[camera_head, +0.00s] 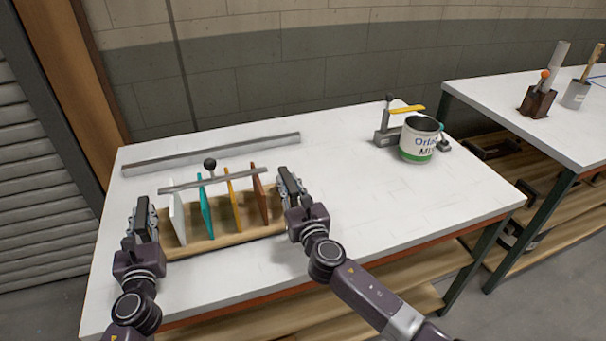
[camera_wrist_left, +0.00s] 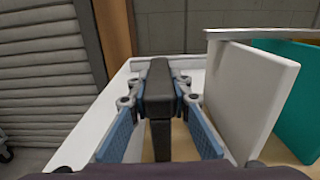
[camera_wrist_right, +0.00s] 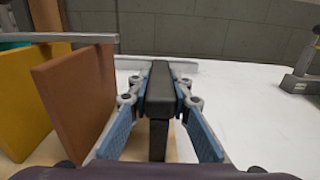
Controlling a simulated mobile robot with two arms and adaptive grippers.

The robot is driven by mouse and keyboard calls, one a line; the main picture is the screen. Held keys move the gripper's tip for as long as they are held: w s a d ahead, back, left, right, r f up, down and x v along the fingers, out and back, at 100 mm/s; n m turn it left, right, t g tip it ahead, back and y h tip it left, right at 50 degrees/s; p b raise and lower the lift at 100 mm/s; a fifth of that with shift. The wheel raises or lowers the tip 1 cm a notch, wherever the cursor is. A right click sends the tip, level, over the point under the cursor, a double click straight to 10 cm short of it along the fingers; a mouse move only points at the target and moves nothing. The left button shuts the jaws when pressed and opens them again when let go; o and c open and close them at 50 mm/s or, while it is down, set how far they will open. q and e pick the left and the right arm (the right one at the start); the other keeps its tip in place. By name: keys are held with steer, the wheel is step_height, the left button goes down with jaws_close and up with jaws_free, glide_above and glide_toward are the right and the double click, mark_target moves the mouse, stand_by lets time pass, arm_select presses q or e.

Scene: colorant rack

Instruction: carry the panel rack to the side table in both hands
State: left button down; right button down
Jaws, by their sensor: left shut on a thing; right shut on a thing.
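The panel rack has a wooden base (camera_head: 228,236) and upright white (camera_head: 177,217), teal (camera_head: 206,212), yellow (camera_head: 233,200) and brown (camera_head: 260,198) panels under a grey bar (camera_head: 190,184). It is at the left of the white table; I cannot tell if its base touches the top. My left gripper (camera_head: 144,218) is shut on the rack's left black end handle (camera_wrist_left: 160,95), beside the white panel. My right gripper (camera_head: 290,186) is shut on the right black end handle (camera_wrist_right: 159,95), beside the brown panel. The side table (camera_head: 520,145) stands at the right.
A long grey bar (camera_head: 210,154) lies behind the rack. A labelled can (camera_head: 418,142) and a grey device with a yellow lever (camera_head: 388,133) stand at the back right. Brown and grey holders (camera_head: 537,101) stand on the side table. A gap separates the tables.

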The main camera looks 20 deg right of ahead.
arm_select(q)
steer(key=shift+d+f+b, duration=0.1)
steer(key=shift+f+b, duration=0.5)
arm_select(e)
steer(key=shift+f, duration=0.65)
arm_select(q)
steer(key=c, duration=1.8)
jaws_free()
steer(key=shift+r, duration=0.1)
arm_select(e)
steer(key=c, duration=1.8)
jaws_free()
steer(key=shift+r, duration=0.15)
arm_select(q)
steer(key=shift+o, duration=0.2)
arm_select(e)
steer(key=shift+o, duration=0.2)
arm_select(q)
steer(key=shift+s, duration=0.15)
steer(key=shift+s, duration=0.3)
steer(key=s, duration=1.1)
arm_select(e)
steer(key=shift+s, duration=0.1)
arm_select(q)
steer(key=shift+s, duration=0.1)
arm_select(e)
steer(key=s, duration=1.2)
steer(key=shift+d, duration=0.1)
